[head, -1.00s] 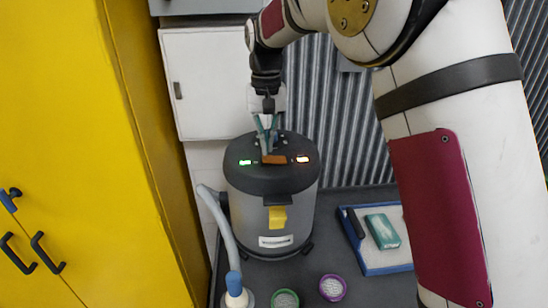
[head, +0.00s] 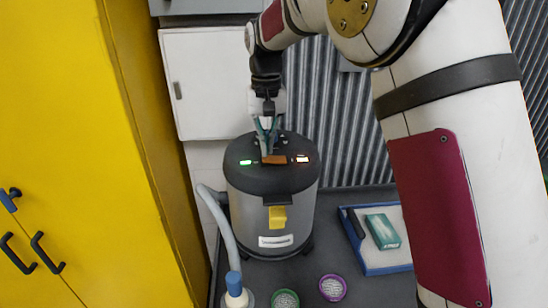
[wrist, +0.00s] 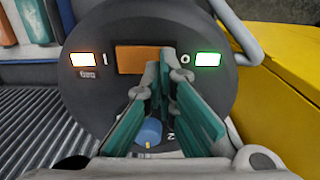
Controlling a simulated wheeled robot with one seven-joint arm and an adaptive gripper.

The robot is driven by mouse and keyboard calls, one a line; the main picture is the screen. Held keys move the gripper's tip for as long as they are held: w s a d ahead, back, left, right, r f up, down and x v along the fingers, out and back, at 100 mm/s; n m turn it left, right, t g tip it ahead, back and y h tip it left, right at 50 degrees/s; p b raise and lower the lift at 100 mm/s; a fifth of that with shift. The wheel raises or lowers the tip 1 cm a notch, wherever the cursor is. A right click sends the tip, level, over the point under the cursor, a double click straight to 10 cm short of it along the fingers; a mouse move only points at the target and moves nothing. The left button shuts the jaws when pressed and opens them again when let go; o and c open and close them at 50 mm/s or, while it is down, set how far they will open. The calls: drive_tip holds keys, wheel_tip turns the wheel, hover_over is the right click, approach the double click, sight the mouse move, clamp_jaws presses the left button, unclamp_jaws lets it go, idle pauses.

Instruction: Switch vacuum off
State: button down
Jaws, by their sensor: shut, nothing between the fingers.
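My gripper (head: 266,152) is shut and empty, pointing down at the lid. In the wrist view its teal-padded fingertips (wrist: 164,58) overlap the switch's O-side end; whether they touch is unclear.
A blue knob (wrist: 148,132) sits on the lid beneath my fingers. A grey hose (head: 222,225) runs down the vacuum's left side. A yellow cabinet (head: 80,120) stands at left. A blue-rimmed tray (head: 385,268) and green and purple round containers (head: 332,288) lie in front.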

sight(268, 158)
drive_tip(key=shift+f, duration=0.85)
idle(0.4)
drive_tip(key=shift+r, duration=3.5)
drive_tip(key=s+d+r+t, duration=0.2)
drive_tip(key=s+d+r, duration=0.25)
drive_tip(key=s, duration=0.35)
drive_tip(key=s+d+r+t, duration=0.1)
drive_tip(key=s+d+r, duration=0.2)
drive_tip(key=s+d, duration=0.4)
drive_tip(key=s+d+f+t, duration=0.1)
drive_tip(key=s+f, duration=0.2)
drive_tip(key=s, duration=0.5)
drive_tip(key=s+d+f+t, duration=0.1)
drive_tip(key=s+d+f, duration=0.1)
drive_tip(key=s, duration=0.7)
drive_tip(key=shift+d+f+t, duration=0.3)
drive_tip(key=shift+f, duration=0.55)
